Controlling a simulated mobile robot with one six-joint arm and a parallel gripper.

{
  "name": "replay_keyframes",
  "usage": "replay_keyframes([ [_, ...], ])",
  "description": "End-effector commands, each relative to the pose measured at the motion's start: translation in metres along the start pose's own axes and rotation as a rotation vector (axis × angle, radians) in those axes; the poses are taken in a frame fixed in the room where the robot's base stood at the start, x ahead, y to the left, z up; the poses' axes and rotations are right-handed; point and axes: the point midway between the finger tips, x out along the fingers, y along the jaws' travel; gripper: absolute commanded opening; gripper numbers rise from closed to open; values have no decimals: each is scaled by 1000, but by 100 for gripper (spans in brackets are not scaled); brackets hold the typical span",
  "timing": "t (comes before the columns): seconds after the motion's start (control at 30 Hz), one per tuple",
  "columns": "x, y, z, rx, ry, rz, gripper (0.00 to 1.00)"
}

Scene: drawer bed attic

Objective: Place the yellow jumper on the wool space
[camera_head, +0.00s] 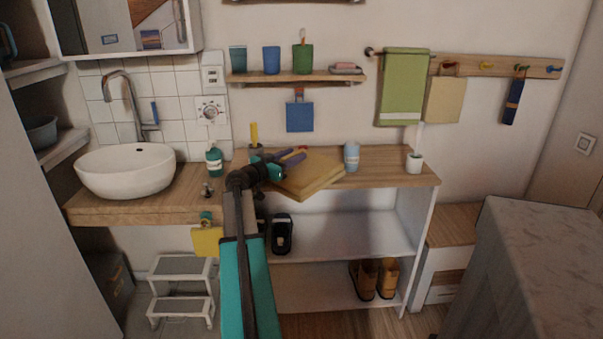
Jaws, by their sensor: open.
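A folded yellow item, which looks like the yellow jumper (318,172), lies flat on the wooden counter right of the sink. My gripper (294,158) is open over its left part, with the fingers pointing right. I cannot tell whether the fingers touch the cloth. My arm and gripper hide its left edge. No place in view is clearly marked as the wool space.
A blue bottle (352,156) and a white cup (414,163) stand right of the jumper. A green soap bottle (214,160) stands by the white basin (126,171). Below are shelves (345,240) with dark shoes and brown boots (374,279). A grey-topped block (540,245) fills the lower right.

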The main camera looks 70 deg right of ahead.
Motion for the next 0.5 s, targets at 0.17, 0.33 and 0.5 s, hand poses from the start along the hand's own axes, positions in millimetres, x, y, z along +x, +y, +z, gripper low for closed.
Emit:
replay_keyframes([
  [0.17,1,1,0,0,0,1,41],
  [0.33,0,1,0,0,0,1,41],
  [0.5,0,0,0,0,0,1,29],
])
